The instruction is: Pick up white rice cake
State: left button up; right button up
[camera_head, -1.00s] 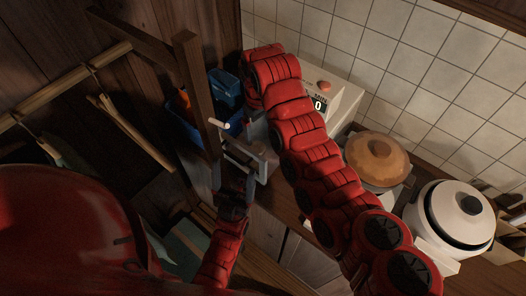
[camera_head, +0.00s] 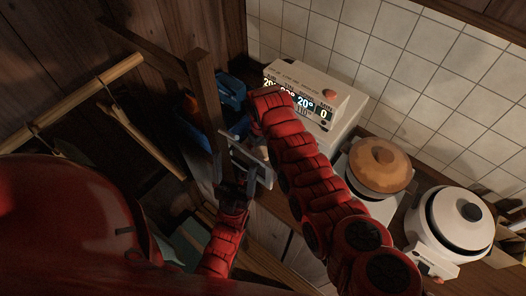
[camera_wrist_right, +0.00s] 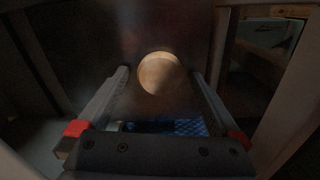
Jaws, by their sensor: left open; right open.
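In the right wrist view, a pale, round, tan-lit thing (camera_wrist_right: 160,73) shows between the open fingers of my right gripper (camera_wrist_right: 159,76). It may be the white rice cake, but the light is too dim to tell, and I cannot see whether the fingers touch it. No rice cake is clear in the head view, where my right arm hides the right gripper. My left gripper (camera_head: 246,162) shows as grey metal beside a wooden post, near the blue container. It is open, with nothing visible in it.
A blue container (camera_head: 231,88) stands behind the wooden post (camera_head: 206,100). A white scale (camera_head: 315,82) with a lit display, a brown-lidded pot (camera_head: 379,166) and a white rice cooker (camera_head: 450,215) stand along the tiled wall. Wooden rods (camera_head: 90,98) hang at left.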

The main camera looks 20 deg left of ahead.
jog(key=c, duration=1.3)
jog(key=shift+r, duration=0.1)
